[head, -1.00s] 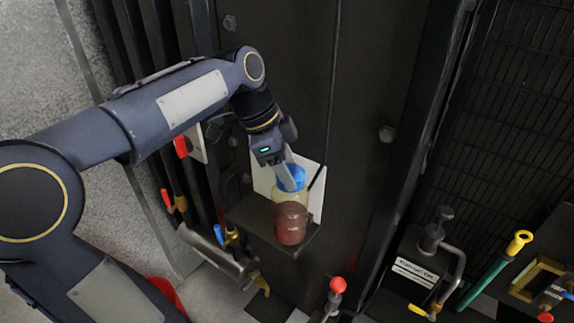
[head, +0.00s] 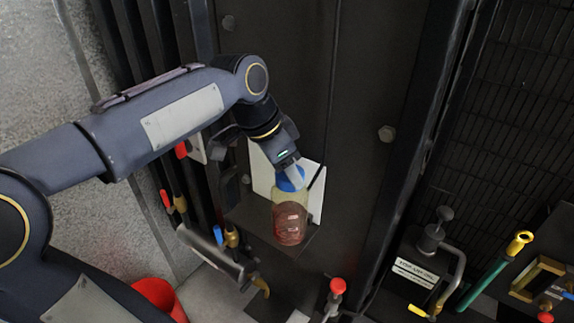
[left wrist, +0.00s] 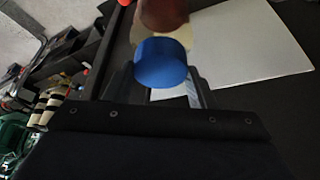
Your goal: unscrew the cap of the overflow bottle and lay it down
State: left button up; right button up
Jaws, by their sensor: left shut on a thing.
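The overflow bottle (head: 289,216) stands on a small dark shelf (head: 318,243) against the dark panel. It is clear with reddish-brown liquid in its lower part. Its blue cap (head: 290,180) is at the bottle's mouth; I cannot tell whether it is still threaded on. My left gripper (head: 293,172) comes down on the cap from above and is shut on it. In the left wrist view the blue cap (left wrist: 160,62) sits between the fingers, with the bottle (left wrist: 163,12) beyond it. My right gripper is not in view.
A white sheet (head: 262,172) stands behind the bottle. Red-handled and blue-handled valves and pipes (head: 215,250) lie left of the shelf. A red bucket (head: 158,294) is on the floor. A red-knobbed lever (head: 337,287) and a labelled oil can (head: 415,272) stand to the right.

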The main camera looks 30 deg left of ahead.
pick_arm(q)
jog(key=n, duration=0.1)
jog(key=n+y, duration=0.1)
jog(key=n, duration=0.1)
jog(key=shift+d+r+t, duration=0.1)
jog(key=shift+r+t, duration=0.15)
jog(key=shift+t, duration=0.15)
jog(key=shift+r+p, duration=0.45)
jog(key=shift+r, duration=1.95)
jog(key=shift+s+f, duration=0.1)
